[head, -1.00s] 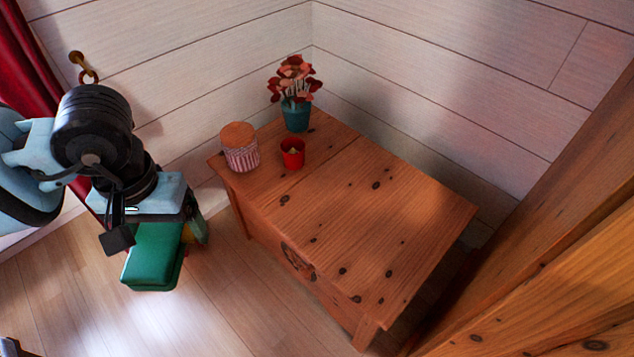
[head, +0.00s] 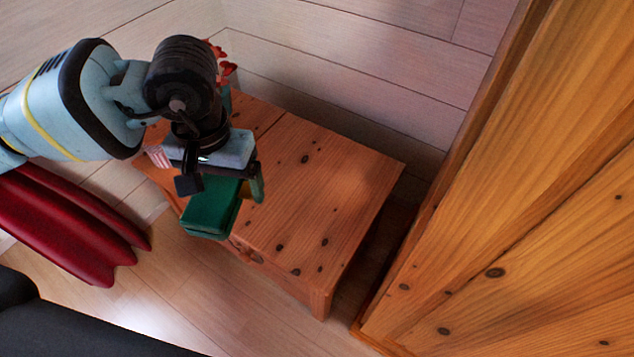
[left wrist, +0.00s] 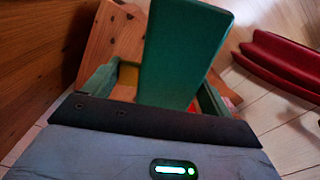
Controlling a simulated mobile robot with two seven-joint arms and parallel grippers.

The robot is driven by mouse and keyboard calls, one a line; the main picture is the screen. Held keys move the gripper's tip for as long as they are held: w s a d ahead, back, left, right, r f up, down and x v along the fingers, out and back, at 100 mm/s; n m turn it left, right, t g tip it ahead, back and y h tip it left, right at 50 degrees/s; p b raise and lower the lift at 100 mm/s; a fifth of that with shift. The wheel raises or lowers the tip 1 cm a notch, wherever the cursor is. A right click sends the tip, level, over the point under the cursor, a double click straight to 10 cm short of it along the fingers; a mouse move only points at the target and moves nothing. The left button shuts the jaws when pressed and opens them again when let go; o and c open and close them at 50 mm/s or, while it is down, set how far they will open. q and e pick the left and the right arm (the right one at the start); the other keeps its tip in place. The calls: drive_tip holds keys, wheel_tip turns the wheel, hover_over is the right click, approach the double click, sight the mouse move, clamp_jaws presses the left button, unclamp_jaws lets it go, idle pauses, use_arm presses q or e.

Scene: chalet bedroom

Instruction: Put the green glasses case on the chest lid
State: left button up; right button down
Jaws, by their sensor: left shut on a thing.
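The green glasses case (head: 212,208) is held in my left gripper (head: 236,186), which is shut on it. In the head view the case hangs over the front left part of the wooden chest lid (head: 318,190), seemingly above it; the exact height is hard to tell. In the left wrist view the case (left wrist: 186,52) fills the middle between the green fingers. Behind it a part of the wooden chest (left wrist: 112,40) shows. My right gripper is not in view.
The red cup is hidden. The lid's middle and right are bare. A wooden cabinet (head: 520,210) stands close on the right, and a red curtain (head: 70,225) hangs at left.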

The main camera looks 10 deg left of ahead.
use_arm(q)
wheel_tip(320, 180, down, 11)
drive_tip(key=d+n, duration=0.1)
drive_tip(key=n, duration=0.6)
drive_tip(key=n+b, duration=0.6)
drive_tip(key=n, duration=0.1)
hover_over(283, 208)
drive_tip(key=s, duration=0.2)
wheel_tip(283, 208, down, 12)
drive_tip(key=shift+w+f, duration=0.15)
drive_tip(key=shift+w, duration=0.65)
wheel_tip(283, 208, down, 3)
drive_tip(key=shift+w+f+b, duration=0.1)
drive_tip(key=shift+w+b, duration=0.05)
drive_tip(key=shift+b, duration=0.4)
drive_tip(key=shift+f, duration=0.2)
drive_tip(key=shift+r, duration=0.1)
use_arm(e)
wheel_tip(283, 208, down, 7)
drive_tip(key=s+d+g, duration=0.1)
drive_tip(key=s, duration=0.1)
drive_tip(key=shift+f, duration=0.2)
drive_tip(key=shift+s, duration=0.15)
